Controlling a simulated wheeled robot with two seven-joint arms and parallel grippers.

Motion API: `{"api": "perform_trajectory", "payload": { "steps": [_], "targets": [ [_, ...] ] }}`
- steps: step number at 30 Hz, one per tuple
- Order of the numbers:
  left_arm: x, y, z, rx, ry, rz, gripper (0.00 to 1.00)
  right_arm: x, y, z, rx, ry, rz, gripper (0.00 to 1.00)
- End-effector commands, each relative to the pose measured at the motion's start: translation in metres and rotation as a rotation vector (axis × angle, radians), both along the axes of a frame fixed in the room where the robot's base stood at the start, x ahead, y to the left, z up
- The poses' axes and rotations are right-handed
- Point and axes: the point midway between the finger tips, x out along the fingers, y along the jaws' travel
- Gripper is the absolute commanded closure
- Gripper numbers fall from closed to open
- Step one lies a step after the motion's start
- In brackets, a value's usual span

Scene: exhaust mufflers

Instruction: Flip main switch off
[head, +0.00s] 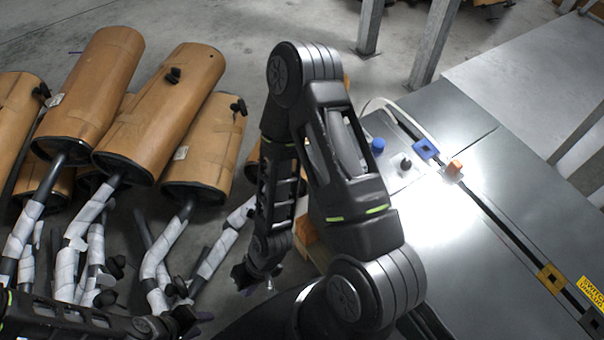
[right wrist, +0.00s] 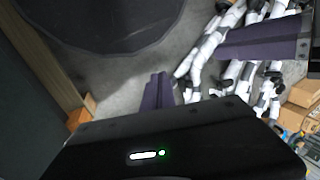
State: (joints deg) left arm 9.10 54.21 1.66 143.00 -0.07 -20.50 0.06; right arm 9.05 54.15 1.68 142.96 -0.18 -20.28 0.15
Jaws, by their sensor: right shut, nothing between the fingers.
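A flat grey panel top (head: 440,215) at the right carries a blue knob (head: 377,145), a black knob (head: 405,163), a blue block (head: 425,149) and an orange block (head: 453,169). A yellow label (head: 591,291), cut off by the right edge, reads "SWITCH" in part. I cannot tell which part is the main switch. My right gripper (head: 258,282) hangs low, left of the panel and apart from it.
Several brown cylindrical mufflers (head: 160,110) with white-wrapped pipes (head: 70,250) lie at the left, near my grippers. A yellow block (head: 550,278) sits further along the dark slot in the panel. Grey posts (head: 433,45) stand behind. Cardboard boxes (right wrist: 303,92) show in the right wrist view.

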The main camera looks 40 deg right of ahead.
Motion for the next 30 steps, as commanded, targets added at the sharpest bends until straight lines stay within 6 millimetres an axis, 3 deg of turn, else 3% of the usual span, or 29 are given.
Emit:
{"api": "perform_trajectory", "payload": {
  "steps": [5,11,14,17,21,25,30],
  "targets": [
    [0.000,0.000,-0.018,0.000,-0.001,-0.001,0.64,0.017,0.003,-0.007,0.019,0.005,0.032,1.00],
    [0.000,0.000,-0.066,0.000,-0.001,-0.001,0.64,0.064,-0.008,-0.013,-0.004,0.041,0.154,1.00],
    [0.000,0.000,-0.096,0.000,-0.001,-0.001,0.64,0.094,-0.037,-0.007,-0.104,0.067,0.219,1.00],
    [0.000,0.000,-0.126,0.001,-0.001,-0.001,0.64,0.123,-0.082,0.012,-0.269,0.089,0.244,1.00],
    [0.000,0.001,-0.157,0.001,-0.001,-0.001,0.64,0.154,-0.151,0.060,-0.533,0.101,0.183,1.00],
    [0.000,0.001,-0.173,0.001,-0.001,-0.001,0.64,0.165,-0.197,0.105,-0.709,0.101,0.093,1.00],
    [0.000,0.001,-0.176,0.001,-0.003,-0.002,0.64,0.166,-0.219,0.133,-0.796,0.104,0.035,1.00]
  ]
}}
